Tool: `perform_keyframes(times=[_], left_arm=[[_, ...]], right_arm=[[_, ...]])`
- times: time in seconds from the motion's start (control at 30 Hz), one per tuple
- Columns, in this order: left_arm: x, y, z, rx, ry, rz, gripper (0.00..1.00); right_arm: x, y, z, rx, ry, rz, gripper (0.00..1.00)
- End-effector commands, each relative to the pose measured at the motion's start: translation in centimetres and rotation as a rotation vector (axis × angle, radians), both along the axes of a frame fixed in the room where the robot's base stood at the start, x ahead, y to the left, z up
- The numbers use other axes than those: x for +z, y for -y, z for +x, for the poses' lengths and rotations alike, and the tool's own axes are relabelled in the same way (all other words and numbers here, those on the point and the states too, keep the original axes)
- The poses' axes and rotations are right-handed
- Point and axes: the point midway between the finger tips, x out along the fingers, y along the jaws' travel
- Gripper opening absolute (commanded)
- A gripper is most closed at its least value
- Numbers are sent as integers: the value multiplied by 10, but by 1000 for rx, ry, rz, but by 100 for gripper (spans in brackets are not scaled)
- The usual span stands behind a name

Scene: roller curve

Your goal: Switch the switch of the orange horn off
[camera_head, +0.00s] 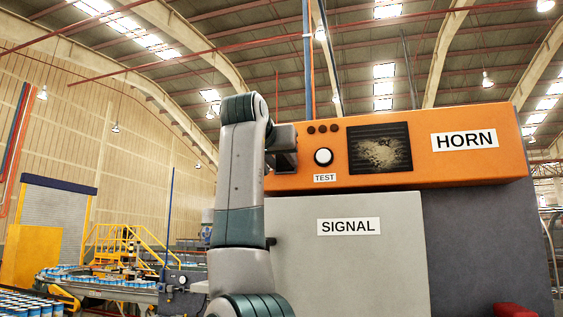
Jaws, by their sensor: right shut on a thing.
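The orange horn (465,168) is a long orange box labelled HORN, with a dark grille (380,148), a round white button (323,156) over a TEST label and small dark knobs. My right gripper (284,160) is at the left end of its front face, against the panel, and is shut on a small part there. That part sits where a switch would be, but the gripper and wrist hide it, so its position cannot be read. My left gripper is not in view.
A grey box labelled SIGNAL (390,265) stands below the horn. My right arm rises in front of its left edge. A red object (514,310) shows at the bottom right. At left are a conveyor with cans (100,280) and yellow stairs (128,243), farther back.

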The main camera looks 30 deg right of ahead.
Motion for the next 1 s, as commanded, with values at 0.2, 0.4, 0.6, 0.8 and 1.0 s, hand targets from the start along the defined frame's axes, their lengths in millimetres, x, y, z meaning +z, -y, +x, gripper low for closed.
perform_keyframes(times=[0.2,0.4,0.6,0.8,1.0], left_arm=[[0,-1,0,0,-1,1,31],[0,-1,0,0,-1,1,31],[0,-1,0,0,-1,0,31],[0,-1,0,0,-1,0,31],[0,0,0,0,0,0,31]], right_arm=[[7,-1,-2,1,-64,75,12],[8,-2,-3,1,-102,121,12],[8,-2,-3,0,-109,129,12],[8,-2,-3,0,-108,129,42],[7,-2,-3,0,-110,130,53]])
